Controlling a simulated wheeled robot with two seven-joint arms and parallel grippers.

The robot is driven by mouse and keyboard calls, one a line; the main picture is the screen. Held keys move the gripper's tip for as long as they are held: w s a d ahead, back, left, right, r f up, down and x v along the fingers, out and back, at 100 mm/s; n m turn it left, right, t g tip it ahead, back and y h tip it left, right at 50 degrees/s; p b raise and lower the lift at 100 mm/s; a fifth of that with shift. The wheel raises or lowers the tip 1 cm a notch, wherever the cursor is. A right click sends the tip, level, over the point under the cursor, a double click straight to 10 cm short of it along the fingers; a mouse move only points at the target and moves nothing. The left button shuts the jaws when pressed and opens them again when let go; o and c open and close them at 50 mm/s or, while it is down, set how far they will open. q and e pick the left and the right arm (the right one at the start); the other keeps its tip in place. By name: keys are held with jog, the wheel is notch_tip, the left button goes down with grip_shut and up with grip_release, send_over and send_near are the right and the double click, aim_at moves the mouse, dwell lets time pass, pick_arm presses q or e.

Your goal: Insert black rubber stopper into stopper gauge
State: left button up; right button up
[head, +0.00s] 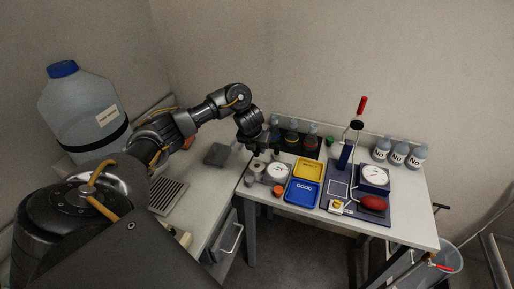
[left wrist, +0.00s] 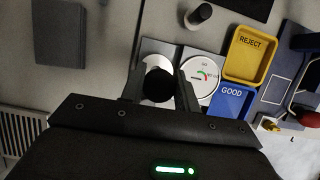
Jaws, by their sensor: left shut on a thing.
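My left gripper (head: 259,153) is low over the stopper gauge near the front left of the right-hand table. In the left wrist view its two fingers (left wrist: 160,92) are shut on the black rubber stopper (left wrist: 157,84), seen as a dark round shape. The gauge has a white dial (left wrist: 203,72) just right of the fingers; the dial also shows in the head view (head: 278,172). A bright metal part of the gauge (left wrist: 157,63) lies behind the stopper. I cannot tell whether the stopper touches it or hangs above it. My right gripper is not in view.
A blue GOOD tray (head: 303,194) and yellow REJECT tray (head: 308,169) stand right of the gauge. Several dark bottles (head: 292,133) stand behind. A device with a red-topped lever (head: 362,107) stands farther right.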

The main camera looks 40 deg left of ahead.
aim_at(257, 156)
pick_arm(q)
jog(key=shift+w, duration=0.1)
notch_tip(257, 156, down, 5)
jog(key=b, duration=0.4)
jog(key=shift+r, duration=0.2)
jog(key=shift+f, duration=0.1)
dwell(1.6)
jog(key=shift+f+b, duration=0.55)
jog(key=shift+f, duration=0.4)
dwell(0.3)
jog(key=o, duration=1)
jog(key=shift+o, duration=0.4)
jog(key=o, duration=0.4)
